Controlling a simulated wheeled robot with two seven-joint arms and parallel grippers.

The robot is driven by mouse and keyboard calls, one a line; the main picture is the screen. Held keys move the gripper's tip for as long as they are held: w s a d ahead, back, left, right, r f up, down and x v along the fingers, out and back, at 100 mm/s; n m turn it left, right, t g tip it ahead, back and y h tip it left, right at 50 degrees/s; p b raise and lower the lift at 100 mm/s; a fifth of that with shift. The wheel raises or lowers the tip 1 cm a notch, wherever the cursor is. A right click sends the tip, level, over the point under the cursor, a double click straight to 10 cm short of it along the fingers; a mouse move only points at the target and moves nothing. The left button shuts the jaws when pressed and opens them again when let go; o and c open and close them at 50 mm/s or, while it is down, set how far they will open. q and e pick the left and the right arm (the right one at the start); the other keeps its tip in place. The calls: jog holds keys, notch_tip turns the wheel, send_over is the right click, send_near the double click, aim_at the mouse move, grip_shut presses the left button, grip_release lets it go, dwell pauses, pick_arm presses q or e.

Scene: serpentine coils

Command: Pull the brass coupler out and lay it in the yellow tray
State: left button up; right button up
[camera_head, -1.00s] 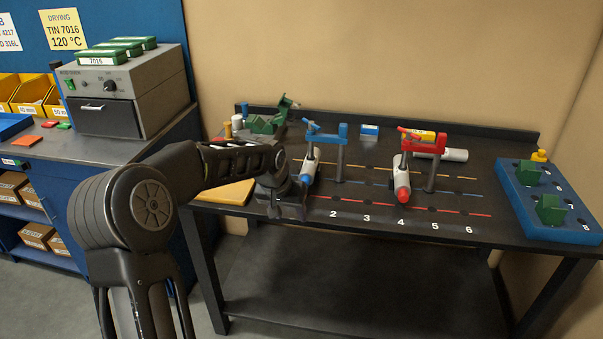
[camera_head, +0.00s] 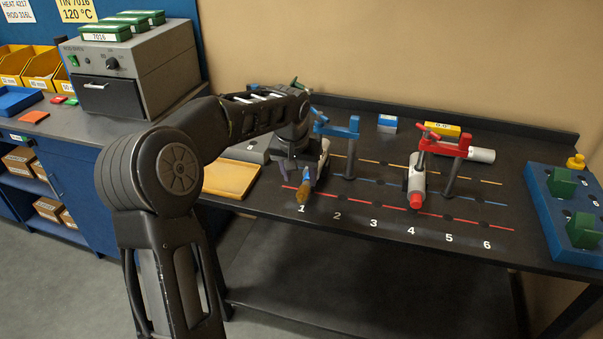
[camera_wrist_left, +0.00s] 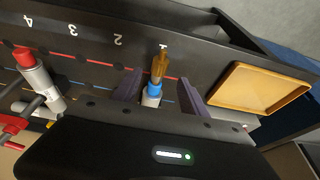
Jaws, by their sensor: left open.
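The brass coupler (camera_head: 302,195) sticks out of the blue-collared end of a white cylinder (camera_wrist_left: 151,99) near mark 1, and it also shows in the left wrist view (camera_wrist_left: 159,64). The blue clamp (camera_head: 340,132) stands just right of the cylinder. My left gripper (camera_head: 302,177) is open; in the left wrist view its fingers (camera_wrist_left: 158,88) lie on either side of the blue collar, with gaps visible. The coupler projects beyond the fingertips. The yellow tray (camera_head: 230,180) is empty, left of the coupler on the table. My right gripper is not in view.
A red clamp (camera_head: 445,143) holds a red-ended white cylinder (camera_head: 415,180) to the right. A blue block (camera_head: 565,240) with green parts is at the right edge.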

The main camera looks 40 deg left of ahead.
aim_at(303, 190)
pick_arm(q)
jog(key=b+x, duration=0.4)
jog(key=x, duration=0.5)
jog(key=shift+w, duration=0.1)
dwell(0.8)
grip_shut()
dwell(0.4)
dwell(0.9)
